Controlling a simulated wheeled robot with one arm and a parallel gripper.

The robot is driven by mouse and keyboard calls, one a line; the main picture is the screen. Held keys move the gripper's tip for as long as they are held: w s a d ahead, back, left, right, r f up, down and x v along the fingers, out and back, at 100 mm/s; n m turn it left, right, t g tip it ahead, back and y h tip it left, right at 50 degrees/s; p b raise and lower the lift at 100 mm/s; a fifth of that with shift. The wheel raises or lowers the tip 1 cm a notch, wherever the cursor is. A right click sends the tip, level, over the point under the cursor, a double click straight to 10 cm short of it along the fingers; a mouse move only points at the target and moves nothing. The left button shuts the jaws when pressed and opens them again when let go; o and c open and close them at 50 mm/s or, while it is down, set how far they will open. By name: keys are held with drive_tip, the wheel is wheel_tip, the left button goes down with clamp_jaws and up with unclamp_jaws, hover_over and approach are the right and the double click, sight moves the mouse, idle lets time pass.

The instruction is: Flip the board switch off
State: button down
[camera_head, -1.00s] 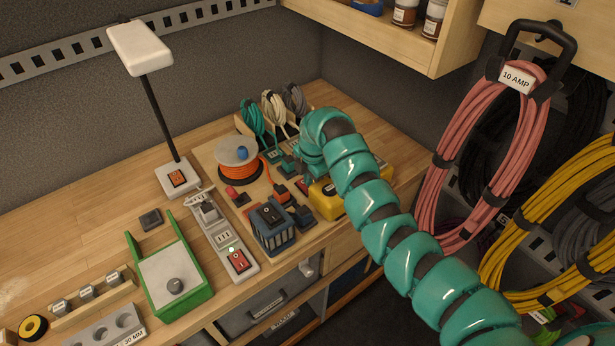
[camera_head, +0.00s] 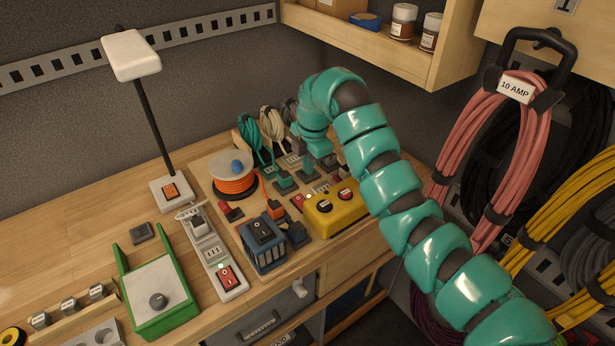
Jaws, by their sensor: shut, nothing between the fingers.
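A wooden board (camera_head: 232,205) on the bench carries several plugs, a cord reel and a yellow box. A small red switch (camera_head: 298,203) sits on the board left of the yellow box, with a small light beside it. Its rocker position is too small to tell. A power strip (camera_head: 208,254) in front has a larger red rocker switch (camera_head: 228,277) with a lit lamp. I cannot tell for certain which one is the board switch. My gripper (camera_head: 324,168) points down over the back right of the board, shut and empty, partly hidden by my arm.
A blue-grey transformer (camera_head: 263,247), an orange cord reel (camera_head: 234,178) and a lamp (camera_head: 132,56) stand to the left. A shelf (camera_head: 390,55) overhangs at upper right. Coiled cords (camera_head: 495,155) hang at right.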

drive_tip(key=shift+s+r, duration=0.15)
drive_tip(key=shift+r, duration=0.6)
drive_tip(key=shift+a, duration=0.1)
drive_tip(key=shift+w+a+r+p, duration=0.1)
drive_tip(key=shift+w+a+p, duration=0.4)
drive_tip(key=shift+p, duration=0.6)
drive_tip(key=shift+d, duration=0.1)
